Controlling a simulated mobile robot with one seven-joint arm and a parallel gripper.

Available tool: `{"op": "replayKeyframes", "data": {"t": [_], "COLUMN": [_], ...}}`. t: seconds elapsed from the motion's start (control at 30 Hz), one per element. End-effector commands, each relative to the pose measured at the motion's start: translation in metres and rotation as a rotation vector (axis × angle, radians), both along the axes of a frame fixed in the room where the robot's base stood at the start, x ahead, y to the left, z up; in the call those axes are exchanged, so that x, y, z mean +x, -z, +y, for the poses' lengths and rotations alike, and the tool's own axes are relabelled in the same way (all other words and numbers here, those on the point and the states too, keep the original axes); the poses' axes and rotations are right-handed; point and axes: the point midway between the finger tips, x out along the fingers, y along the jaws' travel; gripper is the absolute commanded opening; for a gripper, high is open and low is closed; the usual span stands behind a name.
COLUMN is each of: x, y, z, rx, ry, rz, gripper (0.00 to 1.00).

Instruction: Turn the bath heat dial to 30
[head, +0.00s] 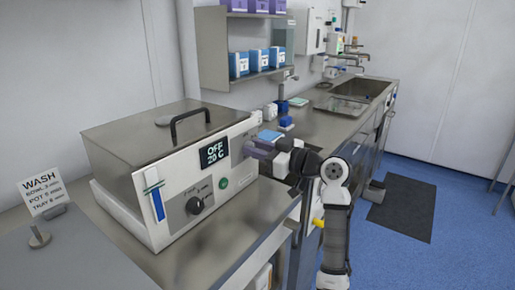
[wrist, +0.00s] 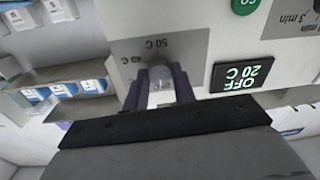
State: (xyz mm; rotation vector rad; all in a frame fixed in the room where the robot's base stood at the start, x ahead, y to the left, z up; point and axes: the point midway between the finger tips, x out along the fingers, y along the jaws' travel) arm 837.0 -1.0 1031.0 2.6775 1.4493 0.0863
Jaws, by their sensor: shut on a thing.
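The bath (head: 125,170) is a steel and white box with a lid and black handle on the left bench. Its display (head: 214,152) reads OFF 20 C; it also shows upside down in the wrist view (wrist: 242,75). The heat dial (wrist: 160,78) is a grey knob on a grey plate with 50 C and 40 C marks visible. My gripper (wrist: 159,92) is shut on this dial, one purple-grey finger on each side. In the head view my gripper (head: 264,150) hides the dial. I cannot tell where the dial points.
A second dial (head: 195,205) with minute marks and a green button (head: 223,183) sit on the same panel. A WASH sign (head: 44,193) stands at left. Blue boxes (head: 258,60) fill the shelf behind. A sink (head: 362,88) lies at the far right.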

Motion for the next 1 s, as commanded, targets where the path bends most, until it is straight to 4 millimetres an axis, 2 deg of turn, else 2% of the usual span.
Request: {"op": "replayKeyframes", "data": {"t": [1.0], "x": [0.0004], "y": [-0.0002], "z": [-0.0001], "rx": [0.491], "ry": [0.000], "rz": [0.678], "gripper": [0.04]}}
